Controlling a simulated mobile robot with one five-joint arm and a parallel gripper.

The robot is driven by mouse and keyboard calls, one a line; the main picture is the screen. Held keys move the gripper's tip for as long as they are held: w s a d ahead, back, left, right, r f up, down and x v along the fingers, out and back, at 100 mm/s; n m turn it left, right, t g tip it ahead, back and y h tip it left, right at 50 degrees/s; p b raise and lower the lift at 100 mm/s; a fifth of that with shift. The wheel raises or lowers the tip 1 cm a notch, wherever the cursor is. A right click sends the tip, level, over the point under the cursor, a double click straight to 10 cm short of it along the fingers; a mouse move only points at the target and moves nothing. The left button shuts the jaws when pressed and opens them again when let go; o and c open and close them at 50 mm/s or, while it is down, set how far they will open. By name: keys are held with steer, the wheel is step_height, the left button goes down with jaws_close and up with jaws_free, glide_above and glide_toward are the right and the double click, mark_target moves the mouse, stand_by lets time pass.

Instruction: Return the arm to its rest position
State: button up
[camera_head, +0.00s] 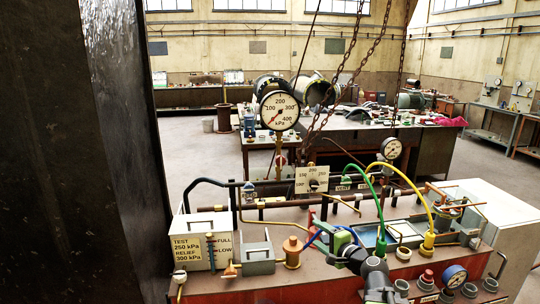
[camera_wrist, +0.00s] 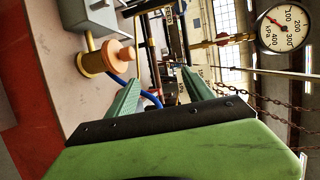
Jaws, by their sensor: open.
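My gripper (camera_head: 330,237) is in the lower middle of the head view, above the red-edged bench. My dark arm reaches up to it from the bottom edge. In the wrist view my gripper (camera_wrist: 161,78) shows two green fingers spread apart, with nothing held between them. A blue hose (camera_wrist: 150,99) shows behind the fingers; I cannot tell how far off it is. An orange-brown spool-shaped fitting (camera_wrist: 119,54) is to the left of the fingers in the wrist view. The same fitting (camera_head: 292,252) stands left of my gripper in the head view.
The bench carries a labelled test box (camera_head: 190,249), a grey open box (camera_head: 257,257), a green hose (camera_head: 379,205), a yellow hose (camera_head: 412,187) and a blue gauge (camera_head: 454,276). A large pressure gauge (camera_head: 279,110) and hanging chains (camera_head: 345,85) rise behind. A dark column fills the left.

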steer(key=s+a+f+n+g, duration=0.85)
steer(key=a+f, duration=0.25)
steer(key=f, duration=0.2)
steer(key=s+d+f+n+g+h, duration=0.4)
steer(key=s+d+f+g+h, duration=0.1)
steer(key=s+d, duration=0.6)
steer(key=shift+s+d+f+g+h, duration=0.25)
steer(key=shift+s+f+g+h, duration=0.1)
steer(key=shift+f+h, duration=0.6)
